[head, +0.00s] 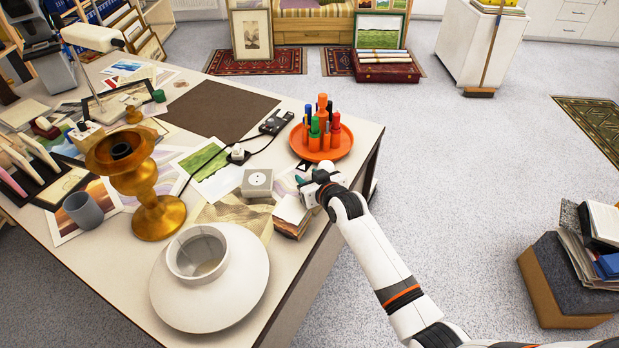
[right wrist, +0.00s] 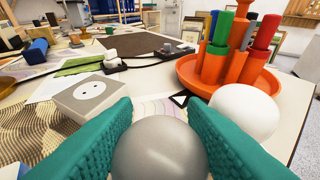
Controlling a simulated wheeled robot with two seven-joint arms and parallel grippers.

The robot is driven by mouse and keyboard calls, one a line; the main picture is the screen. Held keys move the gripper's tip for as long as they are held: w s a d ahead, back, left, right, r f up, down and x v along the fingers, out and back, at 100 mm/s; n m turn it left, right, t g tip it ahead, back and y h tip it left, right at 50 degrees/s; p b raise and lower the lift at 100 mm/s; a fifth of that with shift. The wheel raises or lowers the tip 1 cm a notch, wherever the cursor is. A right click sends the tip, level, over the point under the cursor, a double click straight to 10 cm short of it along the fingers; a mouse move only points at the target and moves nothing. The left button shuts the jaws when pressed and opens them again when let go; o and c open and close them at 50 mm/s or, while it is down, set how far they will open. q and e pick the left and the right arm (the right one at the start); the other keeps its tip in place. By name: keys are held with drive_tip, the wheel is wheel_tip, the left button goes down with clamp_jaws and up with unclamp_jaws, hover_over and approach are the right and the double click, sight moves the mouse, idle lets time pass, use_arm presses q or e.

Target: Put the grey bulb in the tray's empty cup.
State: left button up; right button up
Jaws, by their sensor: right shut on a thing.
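My right gripper (head: 308,183) is at the desk's right edge, just in front of the orange dish. In the right wrist view its teal fingers (right wrist: 160,125) are shut on a smooth grey bulb (right wrist: 160,150), which sits between the pads. In the head view the gripper hides the bulb. A white rounded bulb-like thing (right wrist: 243,112) is beyond the right finger, apart from the grey bulb. My left gripper is not in view.
The round orange dish (head: 345,145) holds pens and orange holders. A white socket box (head: 257,183) and a stack of small blocks (head: 292,216) are near the gripper. A dark mat (head: 222,111) lies bare.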

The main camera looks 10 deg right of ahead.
drive_tip(key=shift+f, duration=0.1)
drive_tip(key=o, duration=0.7)
drive_tip(key=v, duration=1.2)
drive_tip(key=shift+d+p, duration=0.1)
drive_tip(key=shift+p, duration=0.3)
